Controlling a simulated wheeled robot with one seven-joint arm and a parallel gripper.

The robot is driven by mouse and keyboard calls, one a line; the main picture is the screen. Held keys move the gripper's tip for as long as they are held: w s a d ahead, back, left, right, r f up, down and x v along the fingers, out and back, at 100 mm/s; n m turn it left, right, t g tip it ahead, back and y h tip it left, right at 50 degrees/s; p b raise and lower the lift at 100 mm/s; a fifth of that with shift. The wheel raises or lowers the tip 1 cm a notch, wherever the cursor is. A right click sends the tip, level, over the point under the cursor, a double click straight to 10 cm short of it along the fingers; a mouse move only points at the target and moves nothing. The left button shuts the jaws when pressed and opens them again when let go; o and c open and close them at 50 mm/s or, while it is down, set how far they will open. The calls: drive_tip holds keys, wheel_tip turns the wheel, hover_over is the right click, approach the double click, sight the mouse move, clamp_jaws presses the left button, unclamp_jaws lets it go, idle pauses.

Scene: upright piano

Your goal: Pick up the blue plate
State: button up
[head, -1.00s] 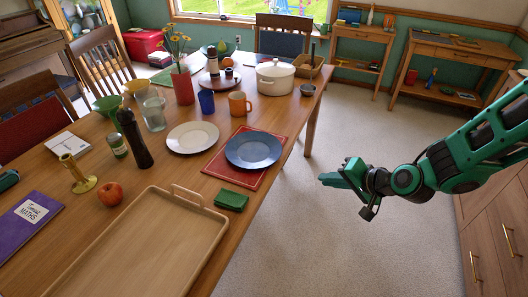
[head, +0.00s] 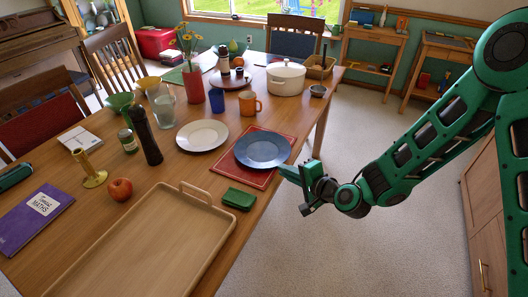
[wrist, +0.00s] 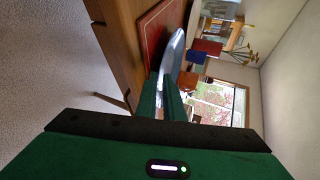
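The blue plate (head: 262,149) lies flat on a red placemat (head: 252,178) near the table's right edge. My gripper (head: 293,172) is beside the plate's near right rim, by the table edge. Its two green fingers look apart, with the plate's rim lined up with the gap in the wrist view (wrist: 162,98). I cannot tell whether the fingers touch the plate. The plate's top is in full view from the head.
A white plate (head: 202,135) lies left of the placemat. A folded green cloth (head: 239,198) and a wooden tray (head: 160,215) are nearer. An orange mug (head: 251,103) and white pot (head: 282,78) stand behind. Open floor (head: 365,135) lies right of the table.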

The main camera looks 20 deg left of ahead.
sight(276, 175)
drive_tip(key=x, duration=0.5)
drive_tip(key=shift+a, duration=0.1)
clamp_jaws()
